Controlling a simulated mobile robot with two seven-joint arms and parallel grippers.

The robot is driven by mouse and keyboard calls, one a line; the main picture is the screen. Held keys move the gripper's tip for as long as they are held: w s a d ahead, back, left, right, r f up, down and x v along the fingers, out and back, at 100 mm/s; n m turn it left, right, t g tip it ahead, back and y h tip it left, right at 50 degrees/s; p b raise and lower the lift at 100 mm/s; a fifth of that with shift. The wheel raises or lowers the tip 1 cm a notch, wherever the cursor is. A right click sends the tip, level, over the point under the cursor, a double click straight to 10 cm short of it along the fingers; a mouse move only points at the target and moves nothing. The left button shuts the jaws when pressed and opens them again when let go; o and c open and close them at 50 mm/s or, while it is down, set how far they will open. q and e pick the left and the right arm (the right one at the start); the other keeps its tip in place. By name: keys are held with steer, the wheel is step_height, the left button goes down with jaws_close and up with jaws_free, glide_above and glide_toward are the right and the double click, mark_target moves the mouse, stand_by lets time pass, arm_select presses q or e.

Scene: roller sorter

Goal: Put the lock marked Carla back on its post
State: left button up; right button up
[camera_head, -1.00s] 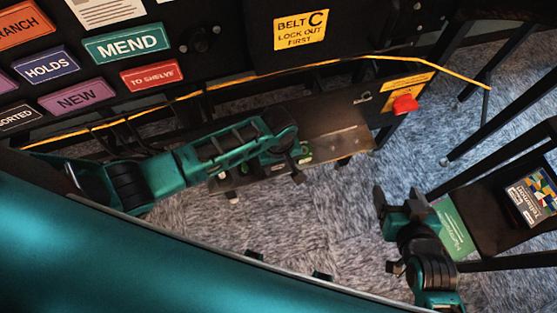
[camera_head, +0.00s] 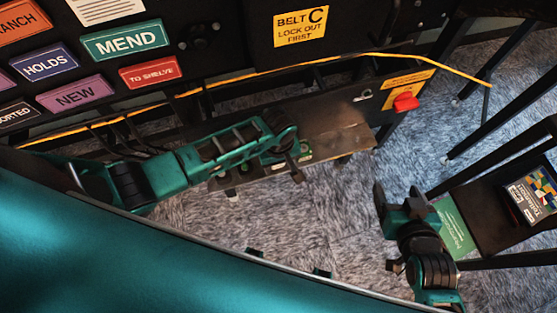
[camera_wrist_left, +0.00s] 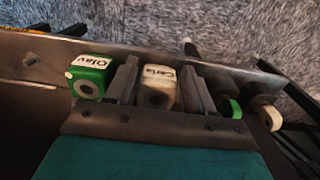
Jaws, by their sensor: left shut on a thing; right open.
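The Carla lock (camera_wrist_left: 158,88) is a cream block with a dark name on its white top, seen in the left wrist view. My left gripper (camera_wrist_left: 160,86) is shut on it, with one finger on each side. Its underside is hidden, so I cannot tell whether it touches a post. In the head view my left gripper (camera_head: 292,158) is over the dark ledge (camera_head: 335,132) below the sorter, and the Carla lock cannot be made out there. My right gripper (camera_head: 402,205) is open and empty, away from the ledge at the right.
A green Olav lock (camera_wrist_left: 90,76) sits just left of the left fingers. Another green-and-white lock (camera_wrist_left: 230,107) and a pale round piece (camera_wrist_left: 269,117) are to the right. A red switch (camera_head: 405,102) is at the ledge's right end. A dark stand with a boxed item (camera_head: 535,195) is at right.

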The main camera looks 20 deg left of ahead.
arm_select(q)
steer(key=o, duration=1.2)
